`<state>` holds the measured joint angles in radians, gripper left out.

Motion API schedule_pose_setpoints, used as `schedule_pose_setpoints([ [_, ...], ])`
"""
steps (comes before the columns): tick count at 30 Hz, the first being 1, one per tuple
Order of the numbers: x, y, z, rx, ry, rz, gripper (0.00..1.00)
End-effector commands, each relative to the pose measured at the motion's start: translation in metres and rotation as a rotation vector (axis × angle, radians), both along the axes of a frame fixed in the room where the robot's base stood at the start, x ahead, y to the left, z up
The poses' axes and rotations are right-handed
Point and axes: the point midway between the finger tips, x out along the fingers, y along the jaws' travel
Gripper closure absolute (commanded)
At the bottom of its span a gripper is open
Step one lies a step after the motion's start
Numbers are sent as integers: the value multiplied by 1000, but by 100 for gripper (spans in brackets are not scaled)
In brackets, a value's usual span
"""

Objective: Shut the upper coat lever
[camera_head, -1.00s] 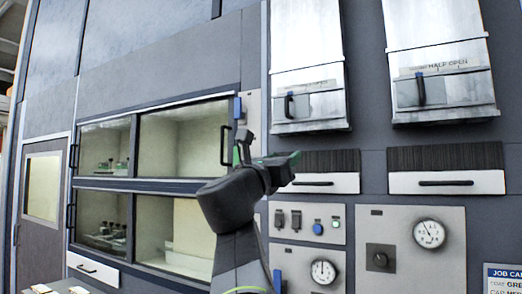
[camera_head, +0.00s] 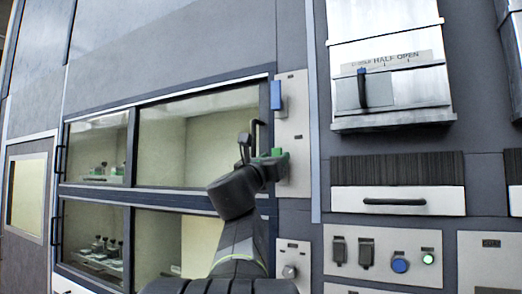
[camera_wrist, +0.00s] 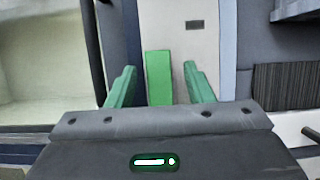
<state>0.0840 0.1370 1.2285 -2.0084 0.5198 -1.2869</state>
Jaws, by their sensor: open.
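A tall pale plate (camera_head: 295,115) stands between the window unit and the grey panel, with a blue handle (camera_head: 276,95) at its upper left edge. My gripper (camera_head: 264,153) is in front of the lower part of this plate, below the blue handle. In the wrist view, my gripper (camera_wrist: 160,85) is open, with one green finger on each side of a green bar (camera_wrist: 159,78). The bar stands upright against the pale plate, with gaps on both sides. I cannot tell which of these is the upper coat lever, or whether the fingers touch the bar.
A black window handle (camera_head: 254,138) is close to the left of my gripper. A metal hood marked half open (camera_head: 390,85) and a drawer handle (camera_head: 394,202) are to the right. A lower pale plate (camera_head: 293,250) carries a grey knob. Switches and buttons (camera_head: 399,264) are at lower right.

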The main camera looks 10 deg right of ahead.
Motion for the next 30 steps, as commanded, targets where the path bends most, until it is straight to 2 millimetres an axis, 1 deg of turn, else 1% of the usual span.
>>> schedule_pose_setpoints([
  [1, 7, -5, 5, 0, 1, -2, 53],
  [3, 14, -9, 8, 0, 1, -1, 53],
  [6, 20, -13, 10, 0, 1, 0, 53],
  [17, 23, -16, 11, 0, 0, 0, 53],
  [20, 23, -16, 11, 0, 0, 0, 70],
  [24, 23, -16, 11, 0, 0, 0, 98],
  [25, 23, -16, 11, 0, 0, 0, 100],
  [30, 23, -16, 11, 2, -1, 0, 100],
])
